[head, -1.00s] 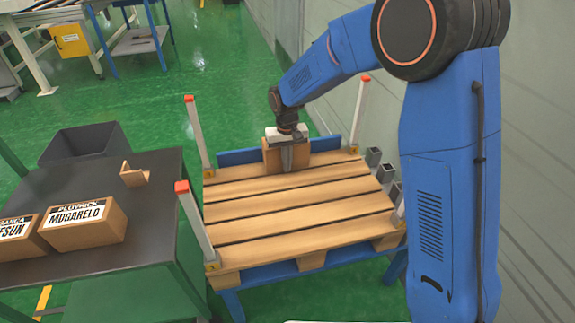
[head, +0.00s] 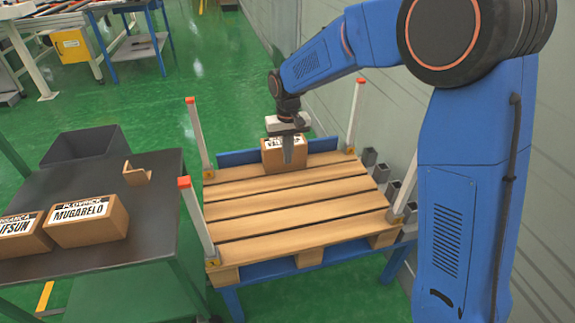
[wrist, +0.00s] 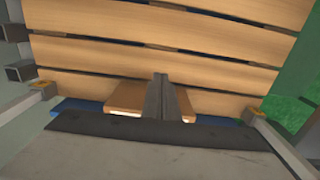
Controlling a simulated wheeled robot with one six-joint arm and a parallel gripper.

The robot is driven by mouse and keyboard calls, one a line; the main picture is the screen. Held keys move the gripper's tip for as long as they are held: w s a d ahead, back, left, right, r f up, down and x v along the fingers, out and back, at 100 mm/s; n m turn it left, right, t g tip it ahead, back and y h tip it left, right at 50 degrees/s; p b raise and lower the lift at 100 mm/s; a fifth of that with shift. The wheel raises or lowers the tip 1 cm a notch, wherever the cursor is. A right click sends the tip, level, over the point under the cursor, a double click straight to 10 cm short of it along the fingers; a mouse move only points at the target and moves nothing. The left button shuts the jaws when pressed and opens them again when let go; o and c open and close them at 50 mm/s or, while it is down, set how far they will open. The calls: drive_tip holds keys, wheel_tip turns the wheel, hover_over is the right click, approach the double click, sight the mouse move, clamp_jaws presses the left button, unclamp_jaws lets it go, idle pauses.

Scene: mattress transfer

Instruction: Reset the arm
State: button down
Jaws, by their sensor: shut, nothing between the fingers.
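My gripper (head: 288,160) hangs pointing down at the back of the wooden pallet, with its fingers together and empty. In the head view the fingers cover part of a labelled cardboard box (head: 272,158) at the pallet's back edge. In the wrist view my fingers (wrist: 160,80) are together, and brown parts of the box (wrist: 125,95) show on both sides of them. I cannot tell whether the fingers touch the box. My blue arm reaches over from the right.
The pallet (head: 290,222) is otherwise bare, with upright posts (head: 198,225) at its corners. A dark table (head: 150,235) at left holds two labelled boxes (head: 88,218), an angled brown piece (head: 137,175) and a dark bin (head: 85,148). A wall (head: 395,110) runs along the right.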

drive_tip(key=shift+r, duration=1.55)
drive_tip(key=s+d+r+m+t, duration=0.1)
drive_tip(key=s+d+r, duration=0.55)
drive_tip(key=d, duration=0.35)
drive_tip(key=s+d+r+m+t, duration=0.1)
drive_tip(key=s+d+r, duration=0.5)
drive_tip(key=d, duration=0.4)
drive_tip(key=s+d+f+t, duration=0.1)
drive_tip(key=s+d, duration=0.2)
drive_tip(key=s, duration=0.4)
drive_tip(key=s+d+f+t, duration=0.1)
drive_tip(key=s+d, duration=0.3)
drive_tip(key=s, duration=0.3)
drive_tip(key=s+d+f+m, duration=0.1)
drive_tip(key=s+d, duration=0.3)
drive_tip(key=s, duration=0.3)
drive_tip(key=shift+s+t, duration=0.35)
drive_tip(key=shift+t, duration=0.05)
drive_tip(key=shift+f, duration=0.1)
